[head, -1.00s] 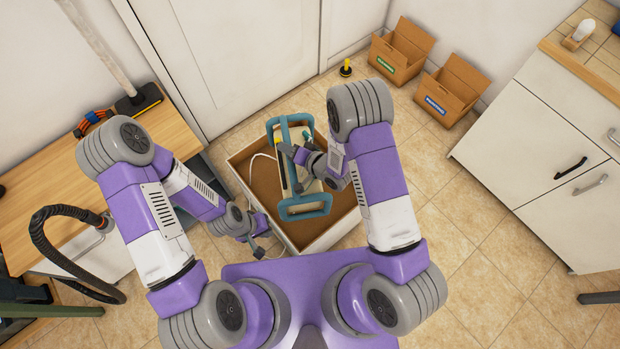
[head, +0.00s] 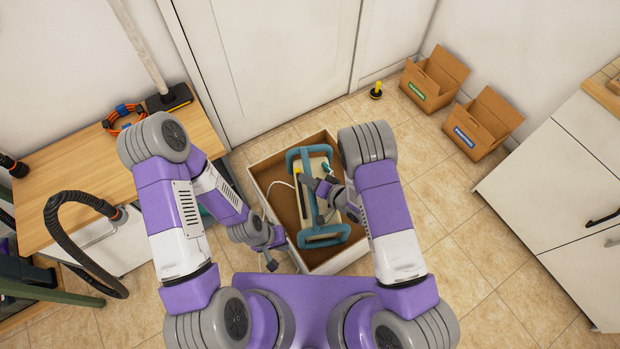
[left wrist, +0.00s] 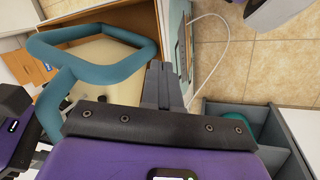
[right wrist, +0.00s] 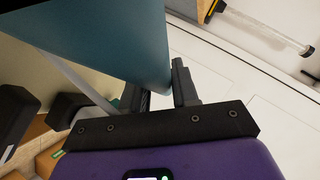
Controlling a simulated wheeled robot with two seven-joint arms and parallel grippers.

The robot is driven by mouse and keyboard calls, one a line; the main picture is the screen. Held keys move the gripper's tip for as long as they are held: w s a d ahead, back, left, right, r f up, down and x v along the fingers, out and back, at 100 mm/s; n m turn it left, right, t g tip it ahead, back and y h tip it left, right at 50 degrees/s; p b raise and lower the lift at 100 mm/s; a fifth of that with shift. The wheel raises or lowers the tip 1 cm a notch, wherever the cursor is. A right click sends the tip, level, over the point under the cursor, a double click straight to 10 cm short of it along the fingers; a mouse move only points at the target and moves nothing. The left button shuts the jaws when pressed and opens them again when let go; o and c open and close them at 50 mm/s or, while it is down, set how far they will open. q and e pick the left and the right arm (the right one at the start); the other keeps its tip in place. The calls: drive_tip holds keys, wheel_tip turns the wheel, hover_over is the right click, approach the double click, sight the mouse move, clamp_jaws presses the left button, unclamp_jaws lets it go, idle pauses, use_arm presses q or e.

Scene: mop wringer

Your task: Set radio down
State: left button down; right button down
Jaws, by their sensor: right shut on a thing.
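The radio (head: 308,208) has a cream body inside a teal tube frame, with something yellow near its top end. In the head view it is over the inside of an open white-rimmed box (head: 283,243). Whether it touches the box floor cannot be told. My right gripper (head: 312,186) is shut on the radio; teal frame fills the right wrist view (right wrist: 110,40) close to the fingers. My left gripper (head: 275,252) is low beside the box's left side, empty. Its fingers look closed together in the left wrist view, where the radio's teal frame (left wrist: 95,42) shows nearby.
Two cardboard boxes (head: 435,78) (head: 485,122) stand by the back wall. A white cabinet (head: 555,190) is at right.

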drive_tip(key=shift+w+a+f+b, duration=0.1)
drive_tip(key=shift+f+b, duration=0.2)
drive_tip(key=shift+f, duration=0.65)
drive_tip(key=c, duration=0.8)
unclamp_jaws()
drive_tip(key=shift+f, duration=0.25)
drive_tip(key=shift+c, duration=0.2)
drive_tip(key=shift+s+d+r, duration=0.2)
drive_tip(key=shift+s+d, duration=0.05)
drive_tip(key=p+v, duration=0.3)
drive_tip(key=v, duration=0.8)
drive_tip(key=shift+s+d, duration=0.15)
drive_tip(key=shift+s, duration=0.1)
drive_tip(key=shift+s, duration=0.1)
